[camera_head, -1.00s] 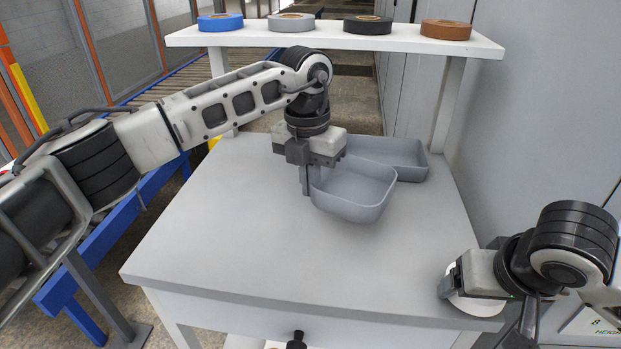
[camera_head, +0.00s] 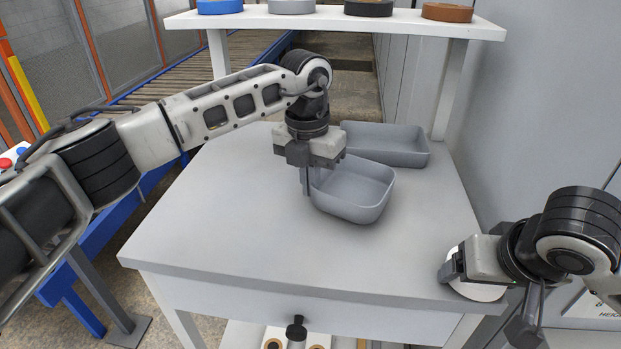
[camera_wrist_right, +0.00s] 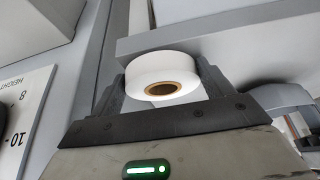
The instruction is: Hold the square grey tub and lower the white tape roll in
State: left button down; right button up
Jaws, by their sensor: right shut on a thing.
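The square grey tub (camera_head: 365,192) is at the middle of the table in the head view, in front of a second grey tub. My left gripper (camera_head: 307,180) comes down at its left wall and is shut on it. I cannot tell if the tub touches the table. My right gripper (camera_head: 458,270) is shut on the white tape roll (camera_head: 480,290) at the table's right front corner, well apart from the tub. In the right wrist view the white tape roll (camera_wrist_right: 162,72), with a brown core, sits between both fingers of the right gripper (camera_wrist_right: 162,85).
A longer grey tub (camera_head: 400,145) stands behind on the grey table (camera_head: 220,225). A raised shelf (camera_head: 330,22) at the back holds blue, grey, black and brown tape rolls. The front and left of the table are clear. A grey wall is at the right.

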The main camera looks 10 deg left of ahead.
pick_arm(q)
jog(key=shift+s+f+b, duration=0.1)
jog(key=shift+f+b, duration=0.2)
jog(key=shift+f, duration=0.4)
jog(key=c, duration=1.6)
grip_release()
grip_shut()
